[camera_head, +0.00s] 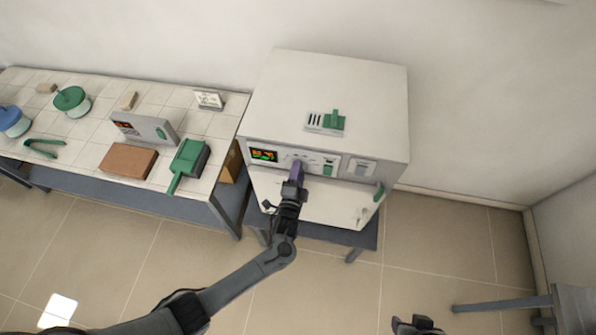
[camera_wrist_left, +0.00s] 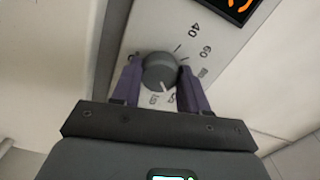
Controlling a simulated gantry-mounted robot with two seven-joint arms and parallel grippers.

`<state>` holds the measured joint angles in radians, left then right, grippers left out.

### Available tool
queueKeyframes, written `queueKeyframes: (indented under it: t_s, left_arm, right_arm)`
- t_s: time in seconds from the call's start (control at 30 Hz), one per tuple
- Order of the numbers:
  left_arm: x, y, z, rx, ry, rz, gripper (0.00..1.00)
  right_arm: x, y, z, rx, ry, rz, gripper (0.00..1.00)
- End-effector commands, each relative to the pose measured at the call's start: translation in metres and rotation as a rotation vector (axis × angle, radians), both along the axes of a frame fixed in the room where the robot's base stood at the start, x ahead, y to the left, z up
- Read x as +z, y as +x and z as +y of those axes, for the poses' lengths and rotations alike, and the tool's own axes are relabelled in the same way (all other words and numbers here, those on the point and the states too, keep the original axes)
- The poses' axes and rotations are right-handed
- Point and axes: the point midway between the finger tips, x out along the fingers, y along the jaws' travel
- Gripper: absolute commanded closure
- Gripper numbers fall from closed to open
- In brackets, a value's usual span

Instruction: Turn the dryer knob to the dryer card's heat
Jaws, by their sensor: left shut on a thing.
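My left gripper (camera_head: 297,170) is at the front panel of a large white cabinet (camera_head: 334,85). In the left wrist view its two purple fingers (camera_wrist_left: 160,82) are shut on a round dark grey knob (camera_wrist_left: 159,71), one on each side. Dial marks 40 and 60 show at the upper right of the knob, with further marks partly hidden by the right finger and at the lower edge. A light pointer line seems to show on the knob's lower part. In the head view the gripper hides the knob. A small white card (camera_head: 209,99) stands on the tiled table; its writing is unreadable.
The cabinet's panel has a lit display (camera_head: 263,155). The tiled table (camera_head: 205,123) at left holds a brown block (camera_head: 128,160), a green-handled scoop (camera_head: 187,160), tongs (camera_head: 42,147) and lidded pots. My right gripper (camera_head: 417,325) shows partly at the bottom edge.

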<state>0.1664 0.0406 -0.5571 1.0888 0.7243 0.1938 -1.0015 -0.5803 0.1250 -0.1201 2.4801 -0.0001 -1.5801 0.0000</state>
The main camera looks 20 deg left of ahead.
Motion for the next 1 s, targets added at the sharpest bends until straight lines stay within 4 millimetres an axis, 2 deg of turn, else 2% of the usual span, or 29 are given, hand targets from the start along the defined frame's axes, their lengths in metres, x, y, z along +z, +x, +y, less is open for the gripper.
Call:
queueKeyframes:
  t_s: [0.6, 0.63, 0.7, 0.8, 1.0]
  left_arm:
    - [0.0, 0.0, 0.0002, 0.0, 0.045, 0.007, 0.87]
    - [0.0001, 0.0, 0.0002, 0.0, 0.044, 0.006, 0.53]
    - [0.0, 0.0, 0.0002, 0.0, 0.044, 0.006, 0.43]
    - [0.0001, 0.0, 0.0001, 0.0, 0.044, 0.006, 0.31]
    - [0.0001, 0.0, 0.0, 0.0, 0.043, 0.007, 0.31]
  right_arm:
    - [0.0019, 0.0001, 0.002, -0.005, 0.009, 0.0, 0.57]
    - [0.0019, 0.0002, 0.002, -0.006, 0.008, 0.0, 0.57]
    - [0.0019, 0.0001, 0.002, -0.006, 0.008, 0.0, 0.57]
    - [0.0019, 0.0001, 0.0019, -0.005, 0.008, 0.0, 0.57]
    - [0.0017, 0.0, 0.0006, -0.001, 0.002, 0.0, 0.57]
